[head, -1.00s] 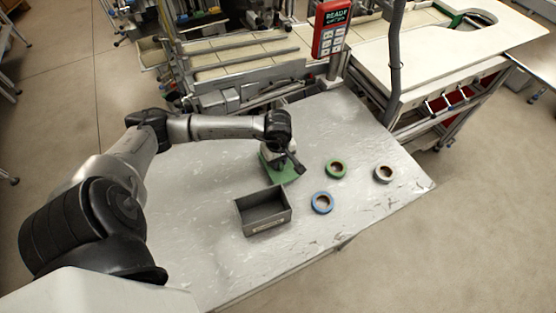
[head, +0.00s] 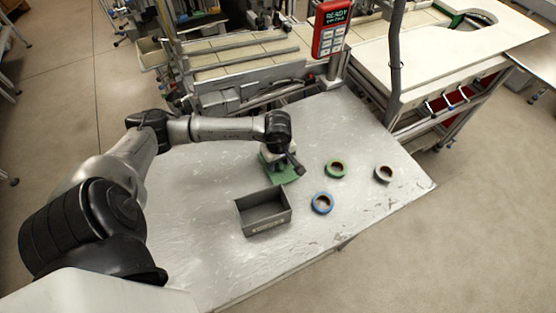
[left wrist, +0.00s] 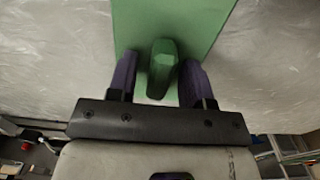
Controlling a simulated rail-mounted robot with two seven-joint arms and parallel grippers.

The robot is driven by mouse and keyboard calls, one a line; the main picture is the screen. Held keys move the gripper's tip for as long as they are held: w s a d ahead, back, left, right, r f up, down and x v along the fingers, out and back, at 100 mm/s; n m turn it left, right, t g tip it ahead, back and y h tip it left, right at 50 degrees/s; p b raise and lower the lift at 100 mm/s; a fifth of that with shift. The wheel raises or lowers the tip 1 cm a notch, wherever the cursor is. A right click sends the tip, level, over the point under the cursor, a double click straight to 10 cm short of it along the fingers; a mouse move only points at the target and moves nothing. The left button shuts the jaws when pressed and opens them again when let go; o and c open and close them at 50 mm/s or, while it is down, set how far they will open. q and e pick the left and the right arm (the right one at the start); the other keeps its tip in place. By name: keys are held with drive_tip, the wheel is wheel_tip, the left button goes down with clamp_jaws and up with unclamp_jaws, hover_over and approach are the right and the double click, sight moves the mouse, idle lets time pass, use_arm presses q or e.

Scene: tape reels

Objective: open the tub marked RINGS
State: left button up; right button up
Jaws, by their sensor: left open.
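A grey open-topped tub (head: 245,222) stands on the table, and I see into its inside. A pale label (head: 268,227) is on its front, too small to read. A flat green plate like a lid (head: 288,176) lies just behind the tub, partly hidden by my left gripper (head: 279,152). In the left wrist view the green plate (left wrist: 205,20) has a raised green handle (left wrist: 160,72). My left gripper (left wrist: 158,78) is open, with one finger on each side of the handle. I cannot tell whether the fingers touch it. My right gripper is out of view.
A blue-rimmed reel (head: 322,203), a green reel (head: 336,169) and a grey reel (head: 384,173) lie right of the tub on the metal table (head: 200,240). A red keypad box (head: 332,30) and a conveyor stand behind. The table's front left is clear.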

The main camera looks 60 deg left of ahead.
use_arm(q)
wheel_tip(320, 180, up, 12)
drive_tip(key=p, duration=0.1)
drive_tip(key=shift+r, duration=0.15)
idle(0.3)
